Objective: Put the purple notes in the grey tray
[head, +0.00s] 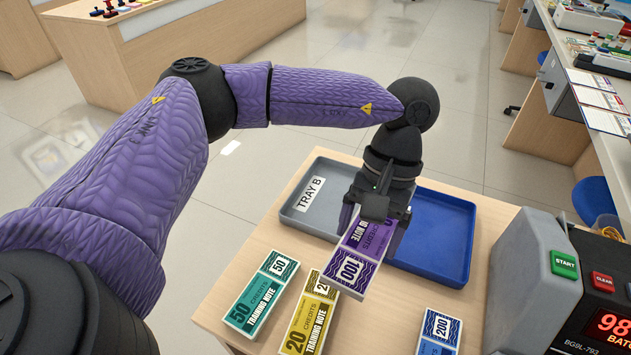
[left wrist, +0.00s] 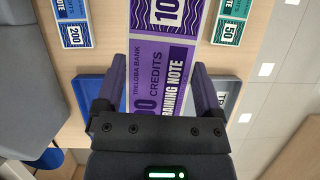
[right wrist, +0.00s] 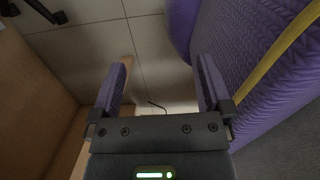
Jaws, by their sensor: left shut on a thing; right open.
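The purple notes (head: 353,266), a stack marked 100, are held by my left gripper (head: 375,222) in the head view. In the left wrist view the purple notes (left wrist: 166,60) lie between the two fingers of my left gripper (left wrist: 158,90). The grey tray (head: 299,222), labelled TRAY B, stands at the back of the counter, behind and left of the notes; my left wrist hides part of it. The notes' near end reaches out over the counter in front of the trays. My right gripper (right wrist: 160,90) is open and empty in the right wrist view, over the floor.
A blue tray (head: 462,233) adjoins the grey tray on the right. Green 50 notes (head: 262,290), yellow 20 notes (head: 311,313) and blue 200 notes (head: 438,332) lie on the counter (head: 384,310) in front. A counting machine (head: 540,265) stands at the right.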

